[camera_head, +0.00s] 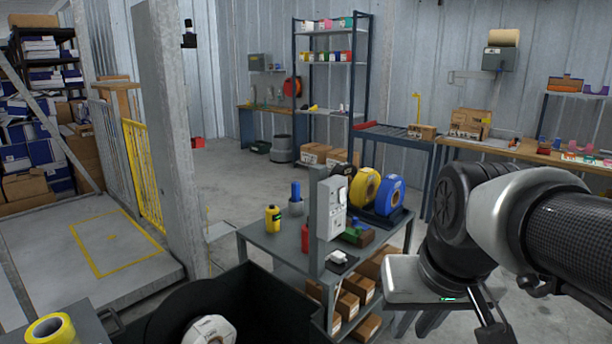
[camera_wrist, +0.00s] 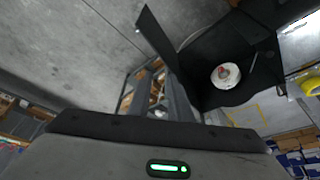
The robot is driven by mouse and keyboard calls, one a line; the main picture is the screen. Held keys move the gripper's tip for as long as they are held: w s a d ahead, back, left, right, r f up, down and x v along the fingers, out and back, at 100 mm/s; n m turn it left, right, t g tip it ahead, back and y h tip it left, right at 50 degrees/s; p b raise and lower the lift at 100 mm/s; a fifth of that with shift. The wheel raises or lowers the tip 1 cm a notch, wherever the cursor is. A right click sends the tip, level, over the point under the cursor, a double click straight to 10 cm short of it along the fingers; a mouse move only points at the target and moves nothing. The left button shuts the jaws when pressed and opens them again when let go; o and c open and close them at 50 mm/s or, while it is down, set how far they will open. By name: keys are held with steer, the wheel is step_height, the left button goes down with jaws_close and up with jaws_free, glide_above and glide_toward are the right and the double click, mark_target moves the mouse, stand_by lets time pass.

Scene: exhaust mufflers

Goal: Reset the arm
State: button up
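My arm reaches in from the right edge in the head view and bends down. My gripper (camera_head: 487,318) is at the lower right, to the right of and in front of the grey workbench (camera_head: 285,243). Its fingertips are not clearly visible there. In the wrist view, the pale gripper housing (camera_wrist: 160,150) with a green light fills the bottom. I cannot make out the fingers clearly, and nothing held can be seen.
A black bin (camera_head: 255,285) holds a white roll (camera_head: 208,331). A grey post (camera_head: 170,140) stands left. Open floor (camera_head: 240,180) lies behind the bench.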

steer(key=s+a+t, duration=0.1)
steer(key=s, duration=0.3)
step_height(320, 180, up, 21)
steer(key=p, duration=2.1)
steer(key=shift+r+p, duration=0.15)
steer(key=shift+p, duration=0.15)
